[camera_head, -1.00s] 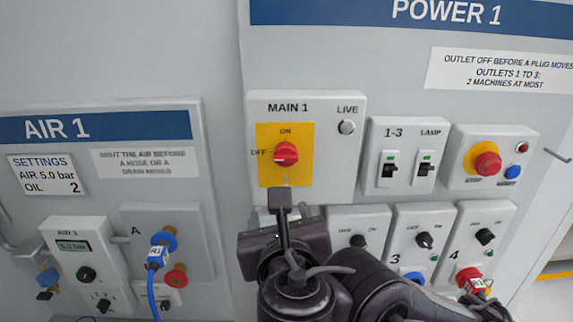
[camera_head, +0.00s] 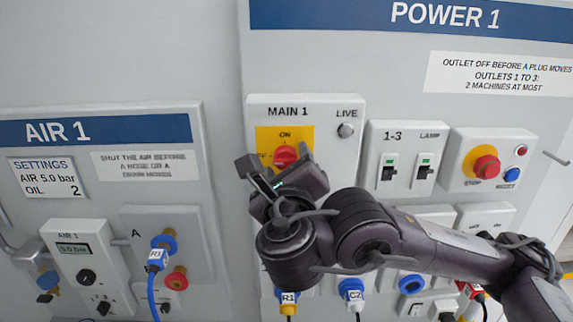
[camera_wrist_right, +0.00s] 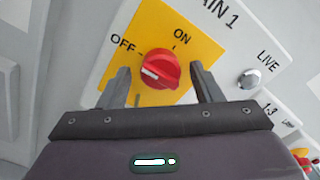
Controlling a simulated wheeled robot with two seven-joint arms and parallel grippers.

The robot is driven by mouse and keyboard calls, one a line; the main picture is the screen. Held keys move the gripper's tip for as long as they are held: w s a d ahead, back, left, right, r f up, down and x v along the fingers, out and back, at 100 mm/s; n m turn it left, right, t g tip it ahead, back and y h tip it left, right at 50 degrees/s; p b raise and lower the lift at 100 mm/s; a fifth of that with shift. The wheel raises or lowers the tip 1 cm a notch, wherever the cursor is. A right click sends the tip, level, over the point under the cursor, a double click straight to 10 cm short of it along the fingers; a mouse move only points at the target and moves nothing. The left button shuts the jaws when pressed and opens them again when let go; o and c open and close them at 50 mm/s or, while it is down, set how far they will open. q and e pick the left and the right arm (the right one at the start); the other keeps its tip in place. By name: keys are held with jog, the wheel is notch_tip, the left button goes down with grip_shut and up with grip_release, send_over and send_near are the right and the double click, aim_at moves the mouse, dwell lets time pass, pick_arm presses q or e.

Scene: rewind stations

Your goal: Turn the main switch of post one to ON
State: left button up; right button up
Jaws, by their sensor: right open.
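The red main switch (camera_head: 285,154) sits on a yellow plate (camera_head: 297,134) on the MAIN 1 box, under the POWER 1 heading. In the right wrist view, the red knob (camera_wrist_right: 160,68) has its white mark on the left, toward the OFF side; ON is printed above it. My right gripper (camera_head: 276,161) is open in front of the switch. In the right wrist view, the fingers of my right gripper (camera_wrist_right: 159,68) appear on either side of the knob, with gaps; contact cannot be seen. My gripper hides the plate's lower part. My left gripper is not in view.
The LIVE lamp (camera_head: 346,130) looks grey. Right of the switch are the 1-3 and LAMP breaker box (camera_head: 405,150) and a red stop button (camera_head: 486,166). The AIR 1 panel (camera_head: 100,129) is left. My right arm covers much of the outlets below.

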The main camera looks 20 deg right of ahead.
jog(key=c, duration=1)
